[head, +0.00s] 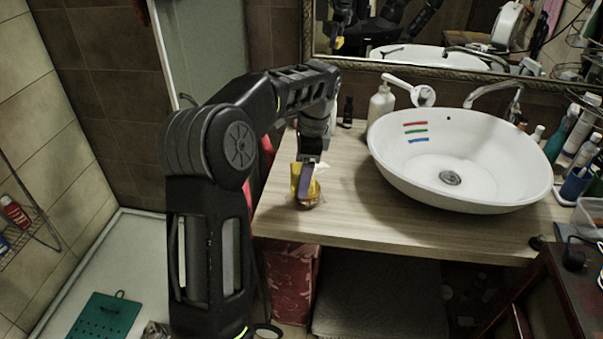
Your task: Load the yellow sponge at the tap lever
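My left gripper (308,172) points down at the left part of the wooden counter, left of the basin. A yellow thing (297,172), likely the sponge, shows right at its fingertips, with a purple-grey strip (305,184) beside it. An amber, cup-like shape sits just below on the counter. Whether the fingers are closed on the yellow thing cannot be told at this size. The chrome tap (492,87) rises behind the right side of the basin, its spout bending left over the bowl. Its lever is not clearly visible. My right gripper is not in view.
The white basin (385,160), with red, green and blue marks inside, fills the counter's right. A white pump bottle (381,103), a white long-handled item (423,96) and a small dark bottle (348,112) stand behind. Bottles crowd the right edge. The front counter (350,222) is clear.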

